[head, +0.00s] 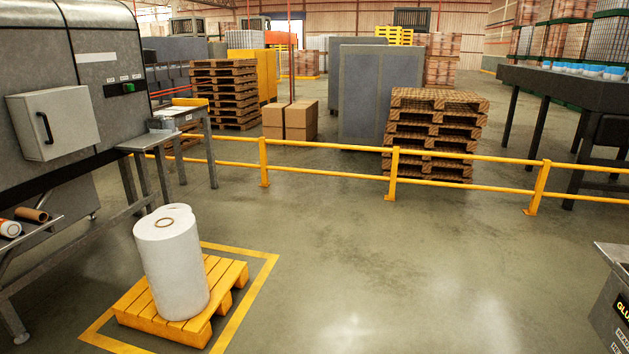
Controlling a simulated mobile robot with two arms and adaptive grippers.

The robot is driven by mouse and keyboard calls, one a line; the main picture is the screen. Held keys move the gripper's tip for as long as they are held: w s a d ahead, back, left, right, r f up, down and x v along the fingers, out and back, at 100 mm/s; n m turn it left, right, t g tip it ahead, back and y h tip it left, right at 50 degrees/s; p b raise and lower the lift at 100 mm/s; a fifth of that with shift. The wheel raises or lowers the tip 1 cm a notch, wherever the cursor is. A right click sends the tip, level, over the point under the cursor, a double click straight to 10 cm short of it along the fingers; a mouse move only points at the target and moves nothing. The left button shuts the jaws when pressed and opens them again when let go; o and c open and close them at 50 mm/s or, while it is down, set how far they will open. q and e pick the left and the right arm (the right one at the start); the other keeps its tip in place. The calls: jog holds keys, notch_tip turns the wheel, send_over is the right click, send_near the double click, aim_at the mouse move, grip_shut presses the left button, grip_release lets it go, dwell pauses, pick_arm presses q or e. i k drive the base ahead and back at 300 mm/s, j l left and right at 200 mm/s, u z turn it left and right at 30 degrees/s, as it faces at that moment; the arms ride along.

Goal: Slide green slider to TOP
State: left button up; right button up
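A small green piece (128,88), which looks like the green slider, sits on a dark plate on the front of the large grey machine (85,100) at the left. Small white labels (124,78) are above it, too small to read. The slider's exact position along its track cannot be told at this size. Neither of my grippers is in view.
A yellow pallet (225,275) with white rolls (170,265) stands on the floor before the machine. A small metal table (145,140) juts out below the slider. A yellow railing (330,172) crosses behind. The middle floor is clear. A grey box (612,300) is at right.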

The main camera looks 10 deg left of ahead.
aim_at(127, 88)
jog(key=i+z, duration=0.1)
jog(key=i, duration=1.6)
jog(key=i+j+u, duration=0.1)
jog(key=i+u, duration=0.3)
jog(key=i, duration=0.5)
jog(key=i+l+u, duration=0.2)
jog(key=i+u, duration=0.25)
jog(key=i, duration=0.4)
jog(key=i+z, duration=0.2)
jog(key=i, duration=0.4)
jog(key=i+j+z, duration=0.2)
jog(key=i, duration=0.45)
jog(key=i+j+z, duration=0.15)
jog(key=i, duration=0.45)
jog(key=i+u, duration=0.35)
jog(key=i, duration=0.15)
jog(key=i+l+u, duration=0.3)
jog(key=i, duration=0.2)
jog(key=i+l+u, duration=0.15)
jog(key=i+u, duration=0.2)
jog(key=i, duration=0.15)
